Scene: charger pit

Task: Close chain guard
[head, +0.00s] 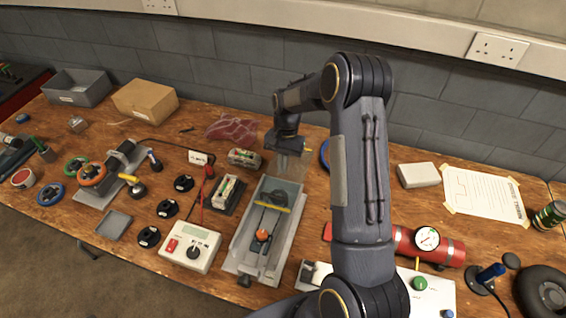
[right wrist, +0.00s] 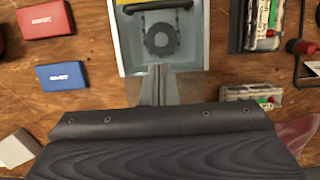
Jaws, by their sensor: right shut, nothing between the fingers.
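The chain unit is a long grey open-topped housing (head: 236,245) at the middle of the bench, with an orange knob (head: 262,236) and a dark bar with a yellow edge (head: 272,202) inside. A see-through panel (head: 291,166) stands at its far end and looks like the raised guard. My left gripper is out of view.
Battery packs (head: 228,192) and a white meter (head: 190,246) stand left of the housing. A red cylinder with a gauge (head: 428,238) lies to the right. Red (right wrist: 46,19) and blue (right wrist: 61,76) boxes show in the wrist view. A block wall stands behind the bench.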

